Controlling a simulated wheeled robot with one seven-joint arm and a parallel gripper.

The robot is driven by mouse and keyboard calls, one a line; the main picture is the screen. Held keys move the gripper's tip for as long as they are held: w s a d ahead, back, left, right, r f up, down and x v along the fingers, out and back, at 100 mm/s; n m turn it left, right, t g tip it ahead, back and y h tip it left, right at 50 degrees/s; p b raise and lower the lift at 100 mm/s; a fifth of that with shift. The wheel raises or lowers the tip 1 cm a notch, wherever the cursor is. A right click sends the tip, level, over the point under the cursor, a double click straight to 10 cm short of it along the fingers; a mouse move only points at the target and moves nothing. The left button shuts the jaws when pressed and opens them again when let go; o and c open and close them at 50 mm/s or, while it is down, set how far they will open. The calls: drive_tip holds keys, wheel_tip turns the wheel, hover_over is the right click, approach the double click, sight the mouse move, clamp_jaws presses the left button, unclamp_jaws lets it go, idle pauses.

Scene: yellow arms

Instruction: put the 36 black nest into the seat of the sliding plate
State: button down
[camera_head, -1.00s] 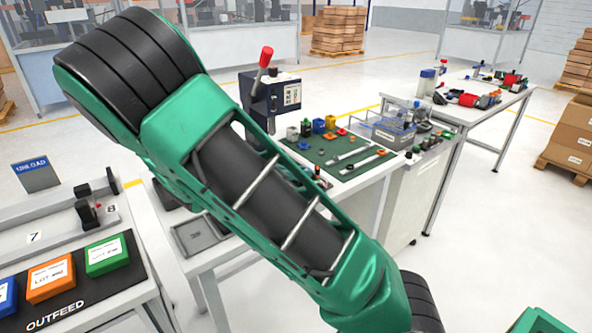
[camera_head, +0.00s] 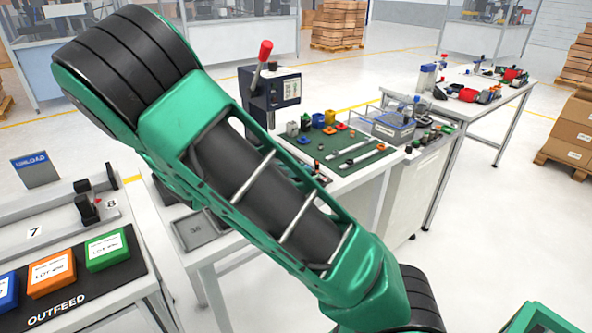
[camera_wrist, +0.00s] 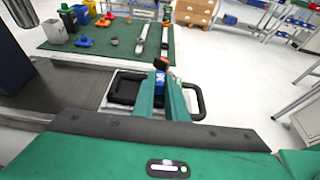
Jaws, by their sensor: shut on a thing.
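In the wrist view my gripper (camera_wrist: 163,76) points away from the camera, its green fingers shut. A small blue and orange part shows at the fingertips. A dark grey flat surface (camera_wrist: 72,86), perhaps the sliding plate, lies left of the nest; no seat can be made out. My arm hides the gripper in the head view.
The press (camera_head: 270,92) with a red-knobbed lever stands on the bench. A green mat (camera_head: 345,150) holds several small parts and rails. A grey tray marked 36 (camera_head: 196,231) lies at the bench's near left. The outfeed table (camera_head: 130,300) is at left.

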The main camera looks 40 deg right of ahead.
drive_tip(key=shift+f, duration=0.15)
drive_tip(key=c, duration=1.7)
unclamp_jaws()
drive_tip(key=v, duration=1)
drive_tip(key=shift+a, duration=0.4)
